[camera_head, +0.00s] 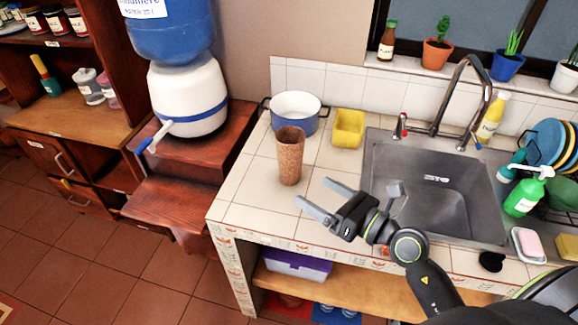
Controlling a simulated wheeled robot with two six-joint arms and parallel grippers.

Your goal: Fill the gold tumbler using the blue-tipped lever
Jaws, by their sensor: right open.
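A tall brown, cork-textured tumbler (290,158), the closest match to the gold tumbler, stands upright on the tiled counter left of the sink. A blue-tipped lever (478,144) is at the right side of the sink faucet (461,97); a red-tipped one (403,121) is at its left. The white water dispenser (188,97) also has a tap with a blue tip (149,146). My right gripper (312,192) is open and empty, its fingers pointing left, in front of the tumbler and apart from it. My left gripper is not in view.
A blue-white pot (296,122) and a yellow container (348,128) stand behind the tumbler. The sink basin (425,185) is empty. A green soap bottle (525,195), dishes (548,146) and a yellow bottle (493,115) crowd its right side. The counter's left front is clear.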

